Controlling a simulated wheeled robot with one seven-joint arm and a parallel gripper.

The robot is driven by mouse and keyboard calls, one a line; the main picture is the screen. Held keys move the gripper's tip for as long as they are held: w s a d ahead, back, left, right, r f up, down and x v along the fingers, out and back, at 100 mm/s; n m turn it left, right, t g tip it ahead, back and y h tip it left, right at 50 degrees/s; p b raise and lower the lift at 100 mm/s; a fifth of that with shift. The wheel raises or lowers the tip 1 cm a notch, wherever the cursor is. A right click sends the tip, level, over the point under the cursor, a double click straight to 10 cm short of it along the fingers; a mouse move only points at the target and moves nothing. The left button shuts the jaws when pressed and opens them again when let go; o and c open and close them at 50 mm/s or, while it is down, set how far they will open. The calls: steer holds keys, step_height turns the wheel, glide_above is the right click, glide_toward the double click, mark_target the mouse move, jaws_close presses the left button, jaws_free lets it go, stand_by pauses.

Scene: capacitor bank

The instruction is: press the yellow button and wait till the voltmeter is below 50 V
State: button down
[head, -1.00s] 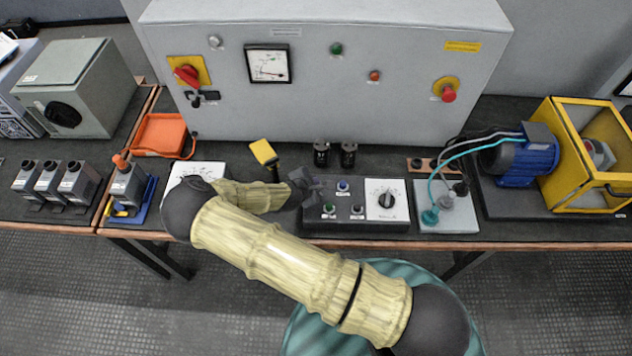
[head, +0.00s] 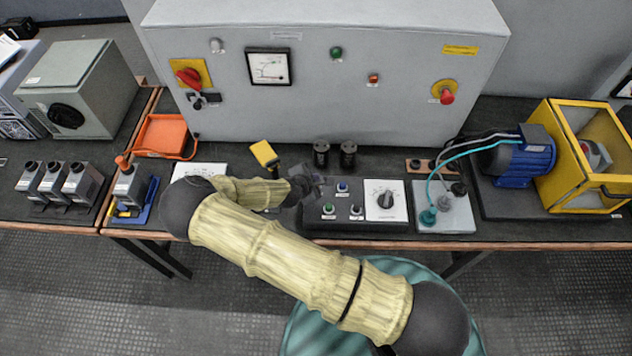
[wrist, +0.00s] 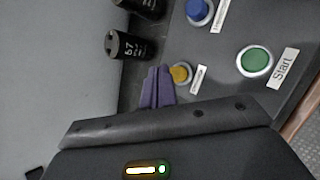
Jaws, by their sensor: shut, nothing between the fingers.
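The yellow button (wrist: 180,73) shows in the wrist view on the dark control box (wrist: 225,68), partly hidden by my fingers. My gripper (wrist: 158,72) is shut and empty, its purple fingertips right at the button's left edge; I cannot tell whether they touch or press it. In the head view my gripper (head: 316,184) is at the left end of the control box (head: 357,228), and the yellow button is hidden there. The voltmeter (head: 268,66) is on the front of the large grey cabinet (head: 320,110); its scale is too small to read.
A blue button (wrist: 198,10) and a green Start button (wrist: 255,61) sit close to the yellow one. Two black cylinders (head: 321,153) (head: 348,155) stand behind the box. A rotary-knob panel (head: 386,200) is to the right. A yellow-headed tool (head: 264,154) stands left of my gripper.

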step_height(320, 180, up, 5)
steer(key=p, duration=0.3)
steer(key=shift+p, duration=0.3)
stand_by(0.7)
steer(key=s+d+r+m+g+y, duration=0.1)
steer(key=s+d+r+m+g, duration=0.1)
steer(key=s+d+r+m, duration=0.3)
steer(key=s+d+r+m+g+y, duration=0.1)
steer(key=s+d+r+m, duration=0.4)
steer(key=r+m, duration=0.4)
steer(key=s+d+r+m+g+y, duration=0.2)
steer(key=s+d+r+m, duration=0.4)
steer(key=r, duration=0.8)
steer(key=shift+s+r+m+g+b, duration=0.15)
steer(key=shift+s+m+g+b, duration=0.2)
steer(key=shift+s+m, duration=0.55)
